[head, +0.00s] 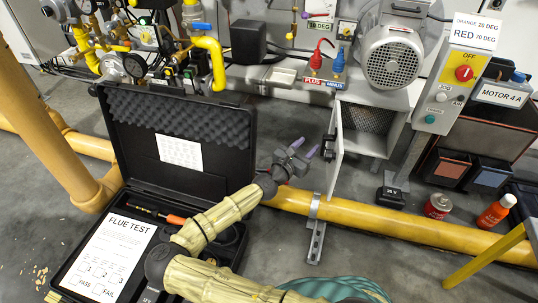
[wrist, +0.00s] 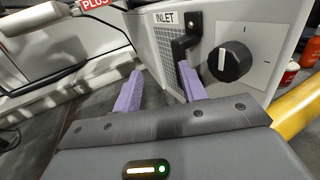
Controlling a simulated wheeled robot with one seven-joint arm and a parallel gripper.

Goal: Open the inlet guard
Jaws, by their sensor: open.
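The inlet guard (head: 336,160) is a light grey hinged panel, swung outward from the front of a grey housing (head: 371,143), whose inside shows. In the wrist view, the guard's outer face (wrist: 262,35) has an INLET label, a mesh patch, a black handle (wrist: 190,36) and a black round knob (wrist: 232,61). My gripper (head: 306,149) is open, just left of the guard. In the wrist view my gripper (wrist: 158,73) has its right lilac finger beside the handle's lower end; whether they touch cannot be told. The left finger stands apart from it.
An open black case (head: 182,100) stands at the left. A yellow floor pipe (head: 390,227) runs below the guard with a metal bracket (head: 315,230). A motor (head: 392,57) sits above the housing. A switch box (head: 453,90), red can (head: 437,206) and orange bottle (head: 496,211) are at the right.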

